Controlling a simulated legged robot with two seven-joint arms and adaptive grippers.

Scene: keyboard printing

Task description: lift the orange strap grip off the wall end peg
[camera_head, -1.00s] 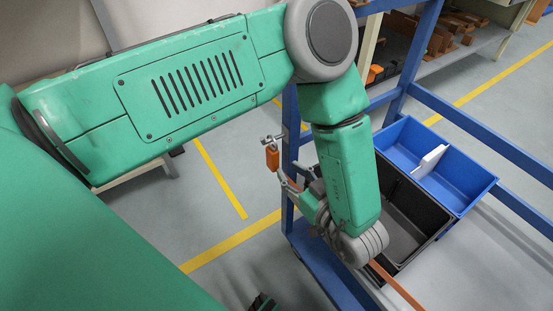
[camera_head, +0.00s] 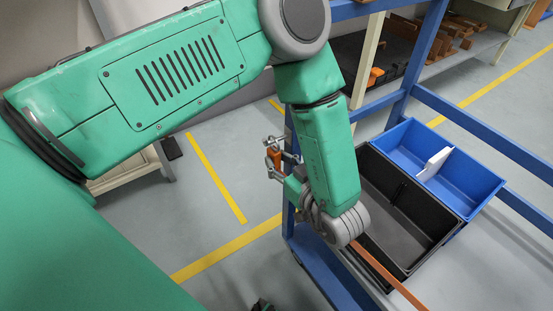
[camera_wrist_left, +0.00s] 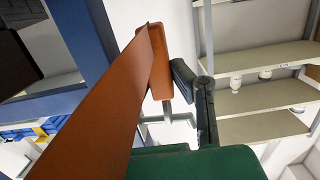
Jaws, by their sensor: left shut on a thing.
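The orange strap grip (camera_head: 274,158) is a small orange block at the metal wall end peg (camera_head: 271,141), left of the blue rack post. My left gripper (camera_head: 283,161) reaches it from the right and is shut on it. In the left wrist view the orange grip (camera_wrist_left: 181,50) stands close to the dark fingers (camera_wrist_left: 182,88). The grip still appears to be at the peg; the exact contact is too small to tell. A dark part at the bottom edge of the head view may be my right gripper (camera_head: 262,304); its jaws cannot be made out.
A black bin (camera_head: 405,222) and a blue bin (camera_head: 470,182) with a white divider stand right of my forearm. Blue rack rails (camera_head: 480,132) surround them. A brown-orange strip (camera_head: 393,279) runs at the front; a broad orange band (camera_wrist_left: 105,105) fills the wrist view's left.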

